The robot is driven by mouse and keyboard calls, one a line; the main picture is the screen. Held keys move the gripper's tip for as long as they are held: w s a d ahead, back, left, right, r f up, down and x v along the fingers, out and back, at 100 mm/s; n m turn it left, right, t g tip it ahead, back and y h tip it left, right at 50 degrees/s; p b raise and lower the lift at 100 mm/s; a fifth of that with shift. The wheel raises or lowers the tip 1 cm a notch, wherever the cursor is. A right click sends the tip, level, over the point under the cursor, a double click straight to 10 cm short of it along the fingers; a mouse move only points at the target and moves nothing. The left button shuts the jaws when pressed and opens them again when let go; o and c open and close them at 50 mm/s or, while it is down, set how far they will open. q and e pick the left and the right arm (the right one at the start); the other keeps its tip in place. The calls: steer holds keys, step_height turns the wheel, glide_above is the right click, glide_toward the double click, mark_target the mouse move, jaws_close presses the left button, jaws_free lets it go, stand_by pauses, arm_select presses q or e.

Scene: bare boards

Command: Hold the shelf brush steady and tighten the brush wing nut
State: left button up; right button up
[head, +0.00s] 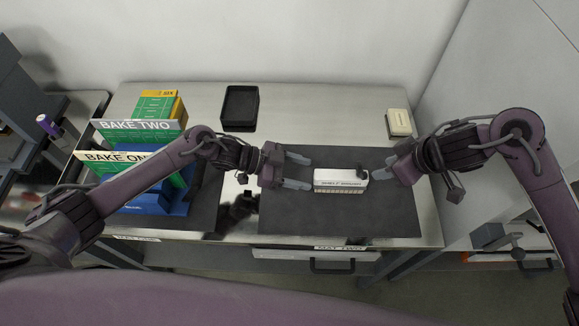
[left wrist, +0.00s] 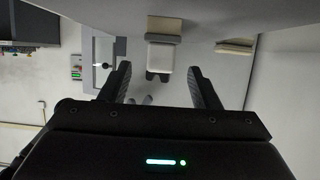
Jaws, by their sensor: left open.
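The shelf brush (head: 341,181), a white block with a printed label, lies on the dark mat (head: 300,213). A small dark part that looks like the wing nut (head: 362,174) is at its right end. My left gripper (head: 298,172) is open just left of the brush, its fingers apart and pointing at it, not touching. In the left wrist view a pale block, seemingly the brush end (left wrist: 163,58), shows beyond and between the open fingers (left wrist: 160,85). My right gripper (head: 382,168) is close to the brush's right end; its finger gap and any contact are unclear.
A dark tray (head: 240,107) and a pale box (head: 399,122) stand at the back of the metal table. The mat around the brush is mostly clear.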

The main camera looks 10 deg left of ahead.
mark_target(316, 176)
arm_select(q)
steer(key=shift+x, duration=2.25)
steer(key=c, duration=1.2)
steer(key=shift+o, duration=0.2)
steer(key=o, duration=1)
steer(key=shift+c, duration=0.2)
steer(key=c, duration=1)
